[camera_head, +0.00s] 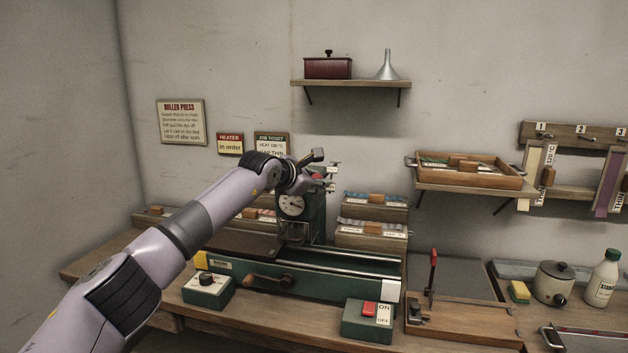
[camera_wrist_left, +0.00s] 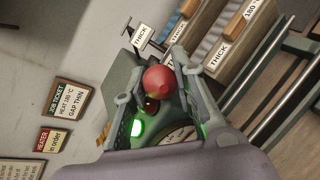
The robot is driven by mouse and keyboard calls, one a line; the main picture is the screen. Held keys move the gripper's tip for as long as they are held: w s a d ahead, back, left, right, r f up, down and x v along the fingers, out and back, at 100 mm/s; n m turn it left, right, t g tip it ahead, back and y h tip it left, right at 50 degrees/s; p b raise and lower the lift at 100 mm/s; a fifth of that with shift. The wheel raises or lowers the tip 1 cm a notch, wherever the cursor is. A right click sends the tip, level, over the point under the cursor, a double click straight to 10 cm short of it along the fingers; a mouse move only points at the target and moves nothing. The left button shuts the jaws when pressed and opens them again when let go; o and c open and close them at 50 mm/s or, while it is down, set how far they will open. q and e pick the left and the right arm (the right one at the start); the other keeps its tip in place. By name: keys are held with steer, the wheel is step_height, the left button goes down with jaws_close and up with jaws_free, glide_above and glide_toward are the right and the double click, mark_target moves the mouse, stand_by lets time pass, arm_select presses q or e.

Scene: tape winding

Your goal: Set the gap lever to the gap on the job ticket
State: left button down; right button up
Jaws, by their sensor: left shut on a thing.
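The job ticket (camera_head: 271,145) hangs on the back wall; in the wrist view (camera_wrist_left: 70,100) it reads heat 130 °C, gap THIN. The green press head with a round dial (camera_head: 292,205) stands on the bench. My left gripper (camera_head: 320,176) is at the top right of this head. In the wrist view, my left gripper (camera_wrist_left: 158,84) is shut on a red ball knob (camera_wrist_left: 159,78), which looks like the gap lever's. A plate reading THICK (camera_wrist_left: 142,36) stands beyond the knob. The lever's shaft and any other gap marks are mostly hidden. My right gripper is not in view.
The press bed (camera_head: 330,285) has a crank in front. A knob box (camera_head: 208,289) and an ON/OFF switch box (camera_head: 367,320) stand before it. Labelled boxes (camera_head: 370,236) are behind. A wall shelf with a tray (camera_head: 470,186) is to the right. A green lamp (camera_wrist_left: 137,128) glows near the knob.

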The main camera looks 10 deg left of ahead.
arm_select(q)
steer(key=shift+f, duration=0.3)
steer(key=c, duration=1.7)
jaws_free()
steer(key=shift+d, duration=0.1)
steer(key=o, duration=0.4)
steer(key=shift+r, duration=0.1)
steer(key=shift+r, duration=0.1)
steer(key=v, duration=1.2)
